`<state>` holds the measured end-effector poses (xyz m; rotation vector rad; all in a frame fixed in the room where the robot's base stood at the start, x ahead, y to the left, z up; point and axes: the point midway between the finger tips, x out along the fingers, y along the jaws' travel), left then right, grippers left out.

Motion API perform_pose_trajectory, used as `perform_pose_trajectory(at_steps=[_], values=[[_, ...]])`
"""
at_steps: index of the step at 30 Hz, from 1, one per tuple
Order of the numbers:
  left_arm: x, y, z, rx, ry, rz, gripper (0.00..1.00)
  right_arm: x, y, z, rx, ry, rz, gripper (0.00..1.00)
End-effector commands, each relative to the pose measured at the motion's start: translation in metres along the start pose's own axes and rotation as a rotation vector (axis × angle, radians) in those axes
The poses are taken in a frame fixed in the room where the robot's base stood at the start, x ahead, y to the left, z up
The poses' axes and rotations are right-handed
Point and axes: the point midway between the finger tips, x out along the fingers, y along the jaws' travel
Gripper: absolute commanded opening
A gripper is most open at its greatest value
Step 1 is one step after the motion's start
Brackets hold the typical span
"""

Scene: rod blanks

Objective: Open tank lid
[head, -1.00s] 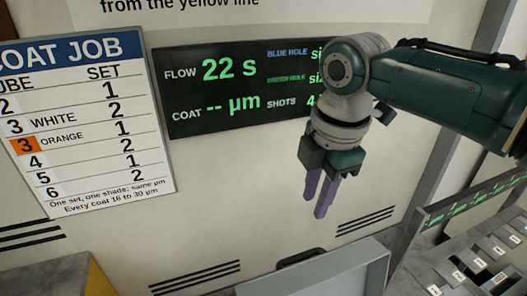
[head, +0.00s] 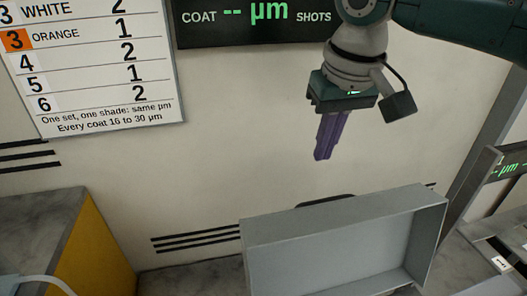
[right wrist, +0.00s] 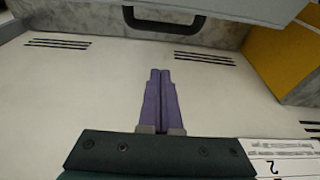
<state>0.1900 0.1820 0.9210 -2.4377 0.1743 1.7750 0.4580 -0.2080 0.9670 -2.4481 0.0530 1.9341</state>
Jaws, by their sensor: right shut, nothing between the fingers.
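A grey, shallow, box-like panel, which looks like the tank lid (head: 330,245), stands at the lower middle of the head view. It appears raised, with its hollow side toward me. A black handle (head: 325,200) shows behind its upper edge. In the right wrist view the handle (right wrist: 165,20) sticks out from the light grey panel (right wrist: 240,8). My right gripper (head: 322,158) points down above and behind the lid, in front of the wall, apart from the handle. Its purple fingers (right wrist: 160,72) are together and empty. My left gripper is out of view. The tank's inside is hidden.
A pale wall with a coat job sheet (head: 90,70) and a dark display (head: 250,22) stands behind. A yellow-sided block with a marbled top (head: 95,245) is at left. A slotted panel with a green readout (head: 510,168) is at right.

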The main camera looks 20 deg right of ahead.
Motion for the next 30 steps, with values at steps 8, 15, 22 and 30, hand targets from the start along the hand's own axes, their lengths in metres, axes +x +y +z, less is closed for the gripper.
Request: perform_pose_trajectory(at_steps=[8,15,22,30], values=[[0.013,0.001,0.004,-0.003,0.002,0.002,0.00,0.036,0.000,0.001,0.022,-0.003,0.001,0.00],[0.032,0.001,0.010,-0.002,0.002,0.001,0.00,0.079,0.000,0.001,0.020,-0.001,0.001,0.00],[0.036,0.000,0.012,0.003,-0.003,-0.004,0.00,0.093,0.001,0.002,0.016,0.001,0.001,0.00],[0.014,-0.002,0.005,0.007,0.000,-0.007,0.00,0.079,0.001,0.020,0.016,0.001,0.001,0.00]])
